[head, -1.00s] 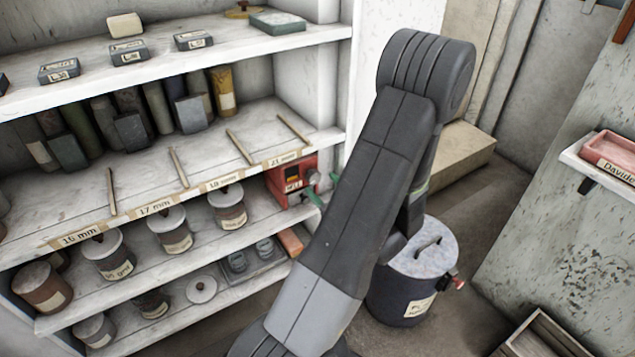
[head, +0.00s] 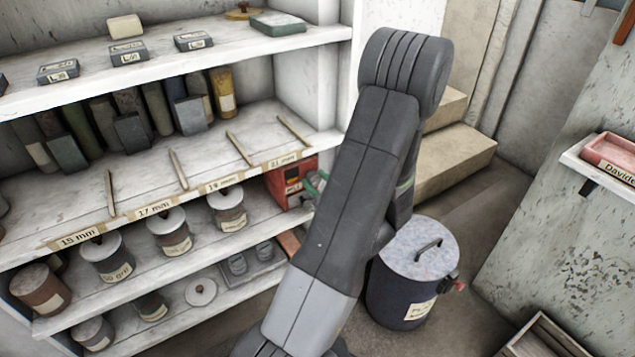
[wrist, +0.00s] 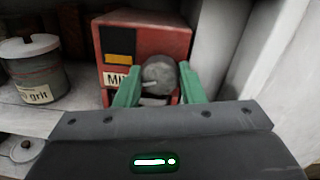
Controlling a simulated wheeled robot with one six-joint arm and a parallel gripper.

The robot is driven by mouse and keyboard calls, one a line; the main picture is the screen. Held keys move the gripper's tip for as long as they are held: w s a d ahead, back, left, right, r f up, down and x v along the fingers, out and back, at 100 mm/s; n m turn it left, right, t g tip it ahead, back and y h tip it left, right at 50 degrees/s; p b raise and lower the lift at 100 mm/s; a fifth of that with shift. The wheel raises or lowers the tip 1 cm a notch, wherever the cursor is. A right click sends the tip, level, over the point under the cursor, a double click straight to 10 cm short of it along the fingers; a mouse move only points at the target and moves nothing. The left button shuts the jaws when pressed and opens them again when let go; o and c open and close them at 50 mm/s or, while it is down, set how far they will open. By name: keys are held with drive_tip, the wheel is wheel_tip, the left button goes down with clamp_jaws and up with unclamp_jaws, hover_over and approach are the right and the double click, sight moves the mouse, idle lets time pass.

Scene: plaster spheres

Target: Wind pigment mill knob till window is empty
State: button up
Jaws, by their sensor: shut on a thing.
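The pigment mill is a red box (wrist: 143,40) in the wrist view, with a label reading "MI" and the rest hidden. Its small window (wrist: 120,48) shows a dark upper part and a yellow-orange band below. The grey round knob (wrist: 158,70) is on its front. My gripper (wrist: 157,82) has green fingers on both sides of the knob and is shut on it. In the head view the mill (head: 290,181) stands at the right end of a shelf, partly hidden by my arm, and a green finger of my gripper (head: 316,181) shows at its front.
A lidded jar labelled "grit" (wrist: 38,75) stands left of the mill. The white shelf upright (wrist: 213,40) is close on the right. Shelves with jars and dowels (head: 180,170) fill the left. A lidded bucket (head: 405,290) stands on the floor beside my arm.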

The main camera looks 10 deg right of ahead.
drive_tip(key=shift+m+p, duration=0.3)
drive_tip(key=shift+r+m+p, duration=0.1)
drive_tip(key=shift+m+p, duration=0.7)
drive_tip(key=shift+m, duration=0.2)
drive_tip(key=m+p, duration=0.2)
drive_tip(key=m, duration=0.1)
drive_tip(key=shift+m+p, duration=0.3)
drive_tip(key=m+p, duration=0.4)
drive_tip(key=m, duration=0.2)
drive_tip(key=shift+m+t, duration=0.3)
drive_tip(key=m+p, duration=0.4)
drive_tip(key=m, duration=0.2)
drive_tip(key=shift+m+h, duration=0.3)
drive_tip(key=m+p, duration=0.1)
drive_tip(key=m, duration=0.3)
drive_tip(key=m+p, duration=0.1)
drive_tip(key=shift+f+m+p, duration=0.3)
drive_tip(key=shift+m, duration=0.1)
drive_tip(key=shift+m, duration=0.3)
drive_tip(key=o, duration=1)
